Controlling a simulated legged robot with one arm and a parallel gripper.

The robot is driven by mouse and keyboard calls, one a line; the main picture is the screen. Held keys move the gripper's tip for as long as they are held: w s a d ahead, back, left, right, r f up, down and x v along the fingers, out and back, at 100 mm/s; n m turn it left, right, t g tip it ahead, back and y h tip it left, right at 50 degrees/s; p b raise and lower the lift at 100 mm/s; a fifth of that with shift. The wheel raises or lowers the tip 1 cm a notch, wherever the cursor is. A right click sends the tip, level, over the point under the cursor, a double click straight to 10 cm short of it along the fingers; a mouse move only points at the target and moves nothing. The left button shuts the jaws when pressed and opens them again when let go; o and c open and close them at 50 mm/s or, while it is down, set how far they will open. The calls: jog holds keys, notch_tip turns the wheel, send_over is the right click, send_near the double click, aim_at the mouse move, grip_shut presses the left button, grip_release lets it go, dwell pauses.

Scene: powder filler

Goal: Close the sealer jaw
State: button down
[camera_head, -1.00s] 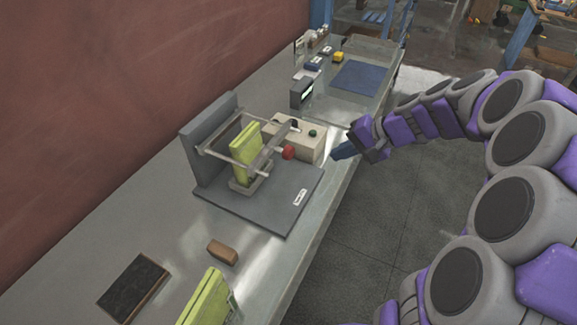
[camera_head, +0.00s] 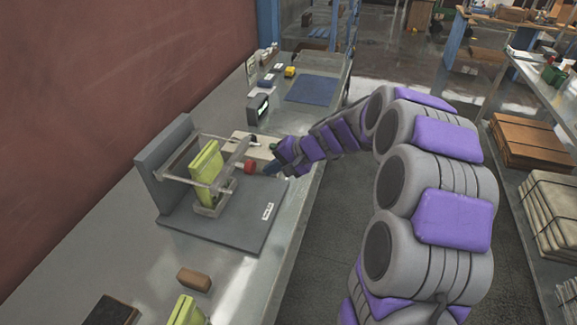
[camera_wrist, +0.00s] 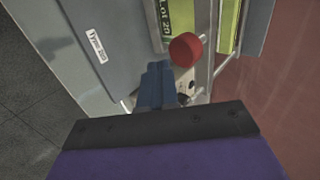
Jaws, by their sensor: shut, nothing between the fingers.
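The sealer (camera_head: 230,226) stands on the bench with a grey base plate and an upright back plate. A yellow-green pouch (camera_head: 206,165) stands upright in its holder, between the bars of the jaw (camera_head: 229,163). A red knob (camera_head: 250,167) sits at the right end of the jaw; it also shows in the wrist view (camera_wrist: 186,49). My gripper (camera_head: 271,169) is shut and empty, close to the right of the red knob. In the wrist view its blue fingertips (camera_wrist: 158,78) are just below and left of the knob. I cannot tell whether they touch it.
A beige control box (camera_head: 250,147) stands behind the jaw, partly hidden by it. A brown block (camera_head: 194,279), another yellow-green pouch (camera_head: 186,311) and a dark board (camera_head: 112,311) are at the near end of the bench. A blue mat (camera_head: 313,89) lies farther back.

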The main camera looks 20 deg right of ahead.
aim_at(238, 162)
jog(key=a, duration=0.1)
jog(key=w+a, duration=0.1)
jog(key=shift+w+a, duration=0.1)
jog(key=shift+a, duration=0.2)
jog(key=shift+w+d, duration=0.1)
jog(key=shift+d, duration=0.25)
jog(key=w+a, duration=0.1)
jog(key=a, duration=0.1)
jog(key=w+a+p, duration=0.1)
jog(key=w+a, duration=0.1)
jog(key=a, duration=0.1)
jog(key=shift+w+a+r, duration=0.15)
jog(key=shift+w+a, duration=0.15)
jog(key=shift+w, duration=0.05)
jog(key=shift+d, duration=0.2)
jog(key=shift+a, duration=0.1)
